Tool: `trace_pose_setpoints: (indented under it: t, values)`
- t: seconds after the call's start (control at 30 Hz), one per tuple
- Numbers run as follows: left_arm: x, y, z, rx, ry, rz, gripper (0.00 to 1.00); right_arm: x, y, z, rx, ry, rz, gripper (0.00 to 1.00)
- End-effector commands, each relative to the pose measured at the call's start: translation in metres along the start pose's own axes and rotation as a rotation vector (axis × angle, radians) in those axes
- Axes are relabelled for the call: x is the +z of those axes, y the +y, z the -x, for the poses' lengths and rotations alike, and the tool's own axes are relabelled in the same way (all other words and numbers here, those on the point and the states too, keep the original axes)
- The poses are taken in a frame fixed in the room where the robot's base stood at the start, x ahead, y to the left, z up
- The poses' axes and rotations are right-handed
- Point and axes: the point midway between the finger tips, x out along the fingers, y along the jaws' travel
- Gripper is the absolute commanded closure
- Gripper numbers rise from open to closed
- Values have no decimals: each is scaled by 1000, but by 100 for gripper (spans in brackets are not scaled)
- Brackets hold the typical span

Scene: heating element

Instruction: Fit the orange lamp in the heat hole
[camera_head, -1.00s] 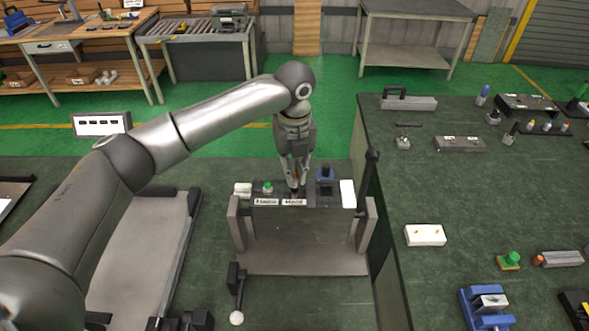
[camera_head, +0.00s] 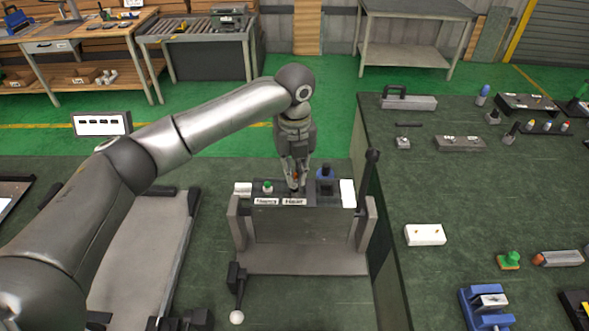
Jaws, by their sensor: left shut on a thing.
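My left gripper (camera_head: 295,182) points down over the middle of the grey station, behind its right-hand label. It is shut on the orange lamp (camera_head: 295,176), of which only a small orange patch shows between the fingers. The station's top panel (camera_head: 312,188) has two white labels along its front edge; the right one (camera_head: 293,201) appears to mark the heat hole. The hole itself is hidden by the fingers, so I cannot tell whether the lamp is in it. A green lamp (camera_head: 267,187) stands at the left of the panel. My right gripper is not in view.
A blue part (camera_head: 326,173) and a white block (camera_head: 348,193) are right of the gripper on the station. A dark upright lever (camera_head: 369,170) rises at its right side. The green bench (camera_head: 450,200) at the right holds several parts. A white sign box (camera_head: 101,123) stands at the left.

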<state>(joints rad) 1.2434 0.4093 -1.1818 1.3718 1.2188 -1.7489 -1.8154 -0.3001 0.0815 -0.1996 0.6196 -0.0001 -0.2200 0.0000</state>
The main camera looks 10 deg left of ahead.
Motion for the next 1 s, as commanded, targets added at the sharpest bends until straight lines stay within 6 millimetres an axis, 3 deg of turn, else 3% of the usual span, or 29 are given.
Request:
trace_pose_setpoints:
  t: [1.0]
  values:
    - [0, 0, -26, 0, 0, -1, 98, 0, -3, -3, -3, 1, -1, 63]
